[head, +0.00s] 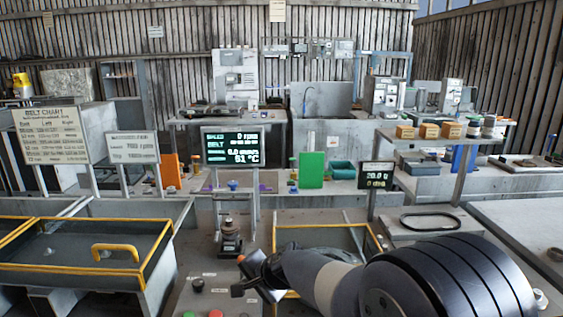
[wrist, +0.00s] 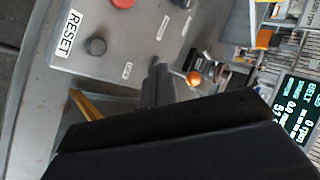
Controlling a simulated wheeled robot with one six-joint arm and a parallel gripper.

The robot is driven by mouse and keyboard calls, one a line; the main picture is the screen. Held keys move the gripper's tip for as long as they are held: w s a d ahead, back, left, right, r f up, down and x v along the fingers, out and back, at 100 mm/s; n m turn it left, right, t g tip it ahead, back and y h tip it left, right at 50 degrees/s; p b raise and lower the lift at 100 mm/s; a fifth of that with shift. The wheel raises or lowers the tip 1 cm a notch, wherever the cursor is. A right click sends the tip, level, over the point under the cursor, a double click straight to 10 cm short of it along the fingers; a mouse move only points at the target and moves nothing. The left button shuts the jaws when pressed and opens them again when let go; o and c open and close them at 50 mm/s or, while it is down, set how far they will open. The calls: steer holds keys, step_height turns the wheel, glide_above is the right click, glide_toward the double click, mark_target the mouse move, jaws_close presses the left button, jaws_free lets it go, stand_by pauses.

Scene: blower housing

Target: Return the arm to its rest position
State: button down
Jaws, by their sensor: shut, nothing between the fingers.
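My arm (head: 330,277) reaches in from the lower right of the head view, over the yellow-edged open bay. My gripper (head: 246,275) is at its left end, beside the control panel (head: 205,295). The gripper is shut with nothing in it. In the wrist view dark gripper parts (wrist: 158,88) cover the lower middle, in front of the panel. The panel there carries a RESET label (wrist: 67,34), a dark grey button (wrist: 96,46) and a red button (wrist: 122,3).
A motor-like unit (head: 229,238) stands just behind the gripper. A yellow-edged bin (head: 85,262) is at left. A black belt loop (head: 430,222) lies on a bench at right.

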steer(key=shift+s+f+b, duration=0.25)
steer(key=shift+f+b, duration=0.2)
steer(key=shift+b, duration=0.35)
steer(key=shift+s+d+t+b, duration=0.15)
steer(key=shift+s+t+b, duration=0.05)
steer(key=shift+t+b, duration=0.1)
steer(key=shift+s+d+f+b, duration=0.1)
steer(key=shift+s+d+b, duration=0.15)
steer(key=shift+s+d, duration=0.35)
steer(key=shift+s+d+f+b, duration=0.1)
steer(key=shift+s+d+b, duration=0.25)
steer(key=shift+s, duration=0.45)
steer(key=shift+d+r, duration=0.1)
